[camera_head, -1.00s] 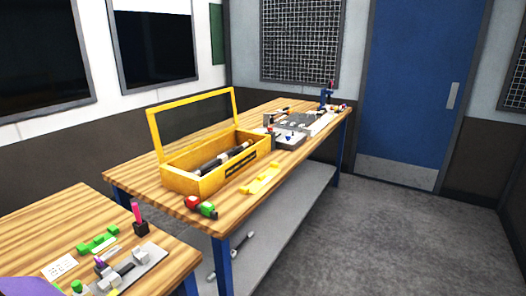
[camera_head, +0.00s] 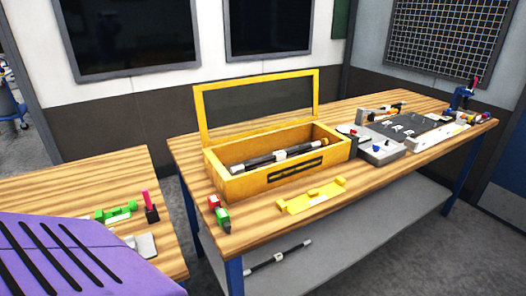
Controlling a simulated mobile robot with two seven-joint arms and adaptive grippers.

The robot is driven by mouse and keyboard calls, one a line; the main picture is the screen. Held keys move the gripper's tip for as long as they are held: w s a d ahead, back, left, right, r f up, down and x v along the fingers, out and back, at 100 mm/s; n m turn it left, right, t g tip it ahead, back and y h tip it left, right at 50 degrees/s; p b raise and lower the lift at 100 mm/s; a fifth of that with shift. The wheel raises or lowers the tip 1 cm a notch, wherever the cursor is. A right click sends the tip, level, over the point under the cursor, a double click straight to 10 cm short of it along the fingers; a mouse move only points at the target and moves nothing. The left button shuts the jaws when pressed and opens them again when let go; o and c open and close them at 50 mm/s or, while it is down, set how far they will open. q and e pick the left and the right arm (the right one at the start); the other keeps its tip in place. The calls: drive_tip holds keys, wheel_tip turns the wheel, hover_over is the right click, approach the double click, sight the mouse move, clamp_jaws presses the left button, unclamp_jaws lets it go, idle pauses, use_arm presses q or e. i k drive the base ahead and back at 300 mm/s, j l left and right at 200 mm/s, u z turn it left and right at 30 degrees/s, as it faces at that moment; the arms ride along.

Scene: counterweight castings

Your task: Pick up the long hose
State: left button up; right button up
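A long black hose-like piece with white bands (camera_head: 273,158) lies inside the open yellow box (camera_head: 240,188) on the long wooden table. The box's front wall hides part of what is inside. A second black piece with a white band (camera_head: 278,257) lies on the grey lower shelf under the same table. I cannot tell for sure which of the two is the long hose. Neither of my grippers shows in this view, and nothing held can be seen.
The long wooden table (camera_head: 390,170) also bears a yellow bracket (camera_head: 312,196), a red-and-green part (camera_head: 220,214) and grey fixtures (camera_head: 378,148). A smaller wooden table (camera_head: 60,190) stands at left with small parts. The grey lower shelf (camera_head: 350,245) is mostly clear.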

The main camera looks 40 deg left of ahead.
sight(278, 156)
drive_tip(key=i+l+u, duration=0.2)
drive_tip(key=u, duration=0.2)
drive_tip(key=i+l+u, duration=0.25)
drive_tip(key=u, duration=0.15)
drive_tip(key=i+l+u, duration=0.1)
drive_tip(key=l+u, duration=0.35)
drive_tip(key=i+l+u, duration=0.1)
drive_tip(key=l+u, duration=0.7)
